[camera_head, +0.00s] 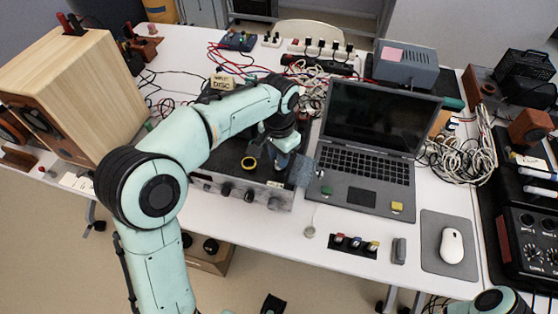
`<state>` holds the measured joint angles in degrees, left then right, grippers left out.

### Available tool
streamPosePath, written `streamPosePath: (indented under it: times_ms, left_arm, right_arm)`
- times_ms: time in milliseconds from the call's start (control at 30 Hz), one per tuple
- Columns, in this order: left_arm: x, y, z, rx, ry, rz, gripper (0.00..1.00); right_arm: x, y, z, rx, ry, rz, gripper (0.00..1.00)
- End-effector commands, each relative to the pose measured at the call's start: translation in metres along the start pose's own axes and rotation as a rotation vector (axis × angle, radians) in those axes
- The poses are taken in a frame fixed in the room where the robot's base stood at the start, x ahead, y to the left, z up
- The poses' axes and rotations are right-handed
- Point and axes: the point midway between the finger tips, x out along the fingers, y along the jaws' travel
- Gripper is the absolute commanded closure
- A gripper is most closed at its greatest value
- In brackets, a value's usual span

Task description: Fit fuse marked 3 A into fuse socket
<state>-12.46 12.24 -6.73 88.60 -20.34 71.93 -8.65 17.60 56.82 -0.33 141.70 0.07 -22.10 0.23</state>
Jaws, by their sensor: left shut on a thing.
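My left gripper (283,161) is low over the right part of a dark amplifier-like unit (215,181). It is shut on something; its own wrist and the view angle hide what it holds. A grey, cloth-like piece (304,171) is right beside the fingers, at the unit's right corner; I cannot tell whether they touch. A black holder (355,246) with small red, blue and yellow-topped pieces, possibly fuses, lies on the front of the table. Their markings are too small to read. I cannot make out the fuse socket. My right gripper is out of view.
An open laptop (368,165) stands right of the unit. A mouse (452,246) lies on a grey mat. A wooden speaker (75,95) stands at the left. A small round piece (309,232) lies near the front edge. Cables and power strips fill the back.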

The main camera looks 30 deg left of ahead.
Motion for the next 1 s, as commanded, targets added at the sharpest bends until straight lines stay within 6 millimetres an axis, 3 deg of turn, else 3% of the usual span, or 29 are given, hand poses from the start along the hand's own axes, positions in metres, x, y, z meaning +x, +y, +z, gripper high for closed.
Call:
streamPosePath:
  times_ms: [133, 667, 700, 767, 1000]
  left_arm:
    - [0.019, 0.000, 0.000, 0.000, -0.002, 0.000, 1.00]
    - [0.027, 0.000, 0.000, 0.001, 0.000, 0.000, 1.00]
    - [0.027, 0.000, 0.000, 0.001, 0.000, 0.000, 0.72]
    - [0.027, 0.000, 0.000, 0.001, 0.001, 0.000, 0.53]
    - [0.026, 0.000, 0.000, 0.001, 0.000, 0.000, 0.53]
  right_arm:
    - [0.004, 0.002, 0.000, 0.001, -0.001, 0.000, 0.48]
    - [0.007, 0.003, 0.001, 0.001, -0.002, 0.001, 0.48]
    - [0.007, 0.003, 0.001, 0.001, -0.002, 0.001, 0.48]
    - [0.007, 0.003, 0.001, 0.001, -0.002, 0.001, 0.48]
    - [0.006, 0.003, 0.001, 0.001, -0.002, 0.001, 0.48]
